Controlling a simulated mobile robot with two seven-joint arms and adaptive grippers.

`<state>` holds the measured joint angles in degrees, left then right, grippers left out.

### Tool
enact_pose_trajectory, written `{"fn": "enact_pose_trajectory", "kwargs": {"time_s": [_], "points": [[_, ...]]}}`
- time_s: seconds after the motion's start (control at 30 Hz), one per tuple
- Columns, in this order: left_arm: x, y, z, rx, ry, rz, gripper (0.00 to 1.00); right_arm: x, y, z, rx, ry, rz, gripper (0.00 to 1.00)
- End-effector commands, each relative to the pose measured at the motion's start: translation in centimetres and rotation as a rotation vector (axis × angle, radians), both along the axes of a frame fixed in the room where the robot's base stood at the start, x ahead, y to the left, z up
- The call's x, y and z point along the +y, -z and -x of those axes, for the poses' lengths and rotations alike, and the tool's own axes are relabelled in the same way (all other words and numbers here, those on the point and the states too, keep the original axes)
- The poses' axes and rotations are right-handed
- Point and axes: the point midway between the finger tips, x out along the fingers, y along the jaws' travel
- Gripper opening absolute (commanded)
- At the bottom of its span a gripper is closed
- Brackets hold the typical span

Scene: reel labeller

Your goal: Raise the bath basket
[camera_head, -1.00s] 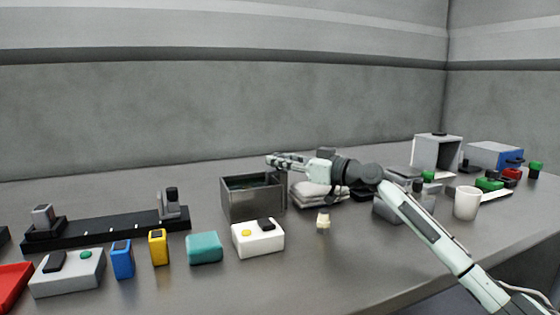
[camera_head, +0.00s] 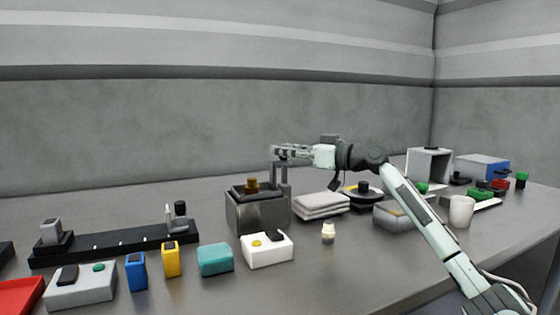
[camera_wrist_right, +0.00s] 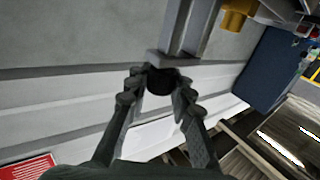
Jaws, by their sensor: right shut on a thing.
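The bath is a grey metal box (camera_head: 257,214) left of centre on the table. A dark basket top with a brass-coloured piece (camera_head: 252,184) shows at its rim; how far the basket stands clear of the bath is hard to tell. Grey upright bars (camera_head: 283,176) rise at the bath's right side to my right gripper (camera_head: 276,152). In the wrist view my right gripper (camera_wrist_right: 160,84) is shut on a black knob (camera_wrist_right: 161,78) at the end of the grey bars (camera_wrist_right: 188,28). The brass piece (camera_wrist_right: 236,14) shows beside them. My left gripper is out of view.
A white box (camera_head: 266,250) and a teal block (camera_head: 215,260) stand in front of the bath. Folded grey cloths (camera_head: 321,206) and a black round piece (camera_head: 363,196) lie to its right. A black rail (camera_head: 115,246) lies to its left. Space above the bath is clear.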

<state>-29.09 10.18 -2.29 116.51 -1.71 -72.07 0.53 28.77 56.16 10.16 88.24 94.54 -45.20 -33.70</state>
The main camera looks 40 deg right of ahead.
Motion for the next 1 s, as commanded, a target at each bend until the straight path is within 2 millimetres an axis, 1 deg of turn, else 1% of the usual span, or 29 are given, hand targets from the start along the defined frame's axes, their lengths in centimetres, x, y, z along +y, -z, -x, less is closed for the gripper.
{"fn": "enact_pose_trajectory", "kwargs": {"time_s": [0.03,0.27,0.3,0.47,0.5,0.83,0.93,1.0], "points": [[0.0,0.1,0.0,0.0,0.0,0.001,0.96,-0.1,-0.6,0.1,-0.008,0.002,-0.003,0.0],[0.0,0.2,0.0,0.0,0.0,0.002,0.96,-0.2,-0.8,0.1,-0.013,0.005,-0.004,0.0],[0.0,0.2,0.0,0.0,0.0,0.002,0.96,-0.2,-0.8,0.1,-0.014,0.005,-0.003,0.23],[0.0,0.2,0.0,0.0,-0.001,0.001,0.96,-0.1,-0.7,0.1,-0.011,0.004,-0.003,0.43],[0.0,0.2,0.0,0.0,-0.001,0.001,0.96,-0.1,-0.6,0.1,-0.01,0.004,-0.003,0.44],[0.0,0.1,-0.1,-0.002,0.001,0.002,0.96,-0.2,-0.3,0.3,-0.005,0.003,-0.002,0.44],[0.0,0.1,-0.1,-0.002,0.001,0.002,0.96,-0.5,-0.2,1.2,-0.004,0.003,-0.001,0.44],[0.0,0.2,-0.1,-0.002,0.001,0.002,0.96,-0.9,-0.1,2.2,-0.002,0.004,-0.001,0.44]]}}
